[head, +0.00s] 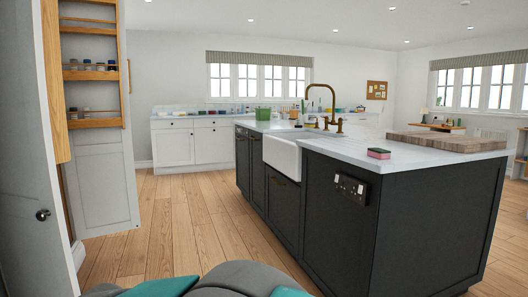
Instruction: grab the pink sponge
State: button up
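A small pink sponge (379,152) with a darker lower layer lies flat on the white worktop of the kitchen island (330,148), close to its near edge in the head view. It stands apart from other things. My gripper is not in view.
A wooden board (447,141) lies right of the sponge. A white sink (283,155) and brass tap (322,100) are behind it. An open door with racks (92,75) stands at the left. The wooden floor (190,225) between is clear.

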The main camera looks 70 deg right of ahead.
aim_at(378, 153)
jog(key=l+z, duration=0.1)
jog(key=z, duration=2.8)
jog(key=l, duration=0.1)
